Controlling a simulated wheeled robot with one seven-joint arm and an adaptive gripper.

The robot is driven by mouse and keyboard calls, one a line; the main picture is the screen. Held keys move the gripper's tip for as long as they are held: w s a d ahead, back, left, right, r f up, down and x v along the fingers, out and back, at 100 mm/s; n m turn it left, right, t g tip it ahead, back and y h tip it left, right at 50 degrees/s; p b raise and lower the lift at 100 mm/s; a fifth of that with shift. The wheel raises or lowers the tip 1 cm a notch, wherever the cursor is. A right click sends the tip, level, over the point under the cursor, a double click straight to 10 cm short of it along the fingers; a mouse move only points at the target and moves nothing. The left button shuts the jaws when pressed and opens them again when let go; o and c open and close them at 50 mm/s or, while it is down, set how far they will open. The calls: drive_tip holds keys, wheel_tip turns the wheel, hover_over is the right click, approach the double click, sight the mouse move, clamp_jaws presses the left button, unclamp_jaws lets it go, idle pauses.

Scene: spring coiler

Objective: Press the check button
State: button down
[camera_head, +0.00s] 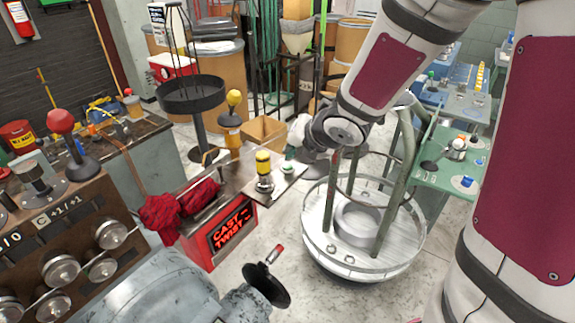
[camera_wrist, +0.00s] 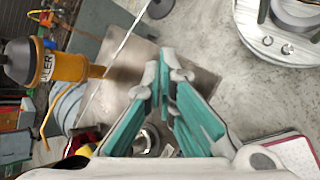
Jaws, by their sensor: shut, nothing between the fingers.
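My gripper (camera_wrist: 165,72) shows in the wrist view with its teal fingers together at the tips and nothing between them. A bare metal plate (camera_wrist: 188,82) lies beyond the fingertips. In the head view my wrist reaches down towards the metal bench top, and the fingers are largely hidden. A round metal piece (camera_wrist: 150,138) shows partly behind the fingers in the wrist view.
A red box with a CAST TWIST sign (camera_head: 230,236) and red cloth (camera_head: 178,205) sit left of my wrist. A round white metal stand (camera_head: 362,262) with upright posts is close on the right. A knob panel (camera_head: 65,245) fills the left foreground.

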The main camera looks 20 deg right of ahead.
sight(291, 165)
drive_tip(key=shift+f, duration=0.2)
idle(0.7)
drive_tip(key=shift+f+b, duration=0.25)
drive_tip(key=shift+b, duration=0.25)
drive_tip(key=shift+f+b, duration=0.4)
drive_tip(key=shift+b, duration=0.05)
idle(0.7)
drive_tip(key=shift+r, duration=0.15)
drive_tip(key=shift+r+p, duration=0.7)
drive_tip(key=shift+p, duration=0.1)
wheel_tip(291, 165, up, 3)
drive_tip(key=p, duration=0.3)
drive_tip(key=shift+s, duration=0.15)
drive_tip(key=shift+r+p, duration=1)
